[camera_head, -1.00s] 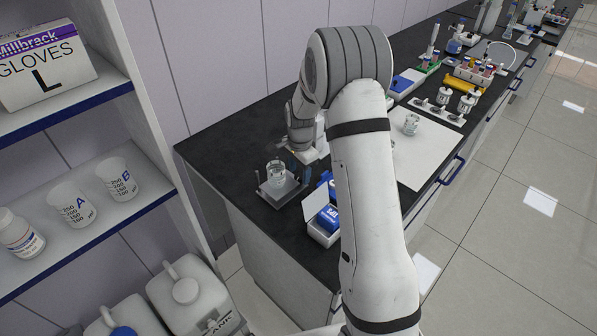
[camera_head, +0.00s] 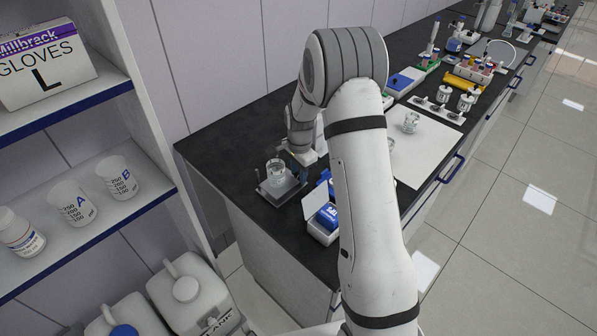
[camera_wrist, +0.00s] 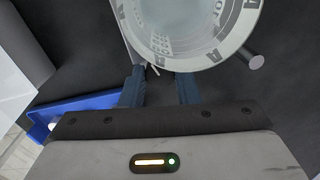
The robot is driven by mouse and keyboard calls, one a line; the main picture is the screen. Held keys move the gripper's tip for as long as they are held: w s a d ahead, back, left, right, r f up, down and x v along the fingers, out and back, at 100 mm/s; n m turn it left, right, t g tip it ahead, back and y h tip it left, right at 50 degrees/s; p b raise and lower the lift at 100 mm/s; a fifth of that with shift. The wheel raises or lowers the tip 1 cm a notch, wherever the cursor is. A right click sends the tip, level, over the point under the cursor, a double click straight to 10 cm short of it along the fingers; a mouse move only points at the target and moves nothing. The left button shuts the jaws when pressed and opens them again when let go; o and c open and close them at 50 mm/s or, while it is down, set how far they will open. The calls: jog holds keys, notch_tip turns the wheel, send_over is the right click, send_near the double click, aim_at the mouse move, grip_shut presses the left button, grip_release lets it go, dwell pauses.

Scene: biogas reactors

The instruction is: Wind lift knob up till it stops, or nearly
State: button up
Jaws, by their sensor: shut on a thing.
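The lab lift (camera_head: 271,199) is a small grey platform stand near the bench's front left edge. A clear glass beaker (camera_head: 277,172) stands upright on it. My gripper (camera_head: 302,163) is low at the lift's far right side. In the wrist view, my gripper (camera_wrist: 160,84) has two dark blue fingers reaching to the lift's edge, beneath the beaker (camera_wrist: 190,28). It is shut on the lift knob, which is mostly hidden between the fingertips. A grey round-ended peg (camera_wrist: 257,62) sticks out at the right. The lift's mechanism and exact height cannot be made out.
An open white box with blue contents (camera_head: 324,220) stands close to the lift. A white mat (camera_head: 422,150) with a small beaker (camera_head: 410,122) lies further right. A shelf (camera_head: 88,225) with beakers and a bottle rises at left. The bench behind the lift is bare.

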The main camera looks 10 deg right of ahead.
jog(key=shift+f+m+b, duration=0.1)
jog(key=shift+m+b, duration=0.25)
jog(key=shift+m, duration=0.45)
jog(key=o, duration=1)
jog(key=shift+c, duration=0.2)
jog(key=shift+s+r+b, duration=0.15)
jog(key=shift+r+b, duration=0.65)
jog(key=shift+r, duration=3.2)
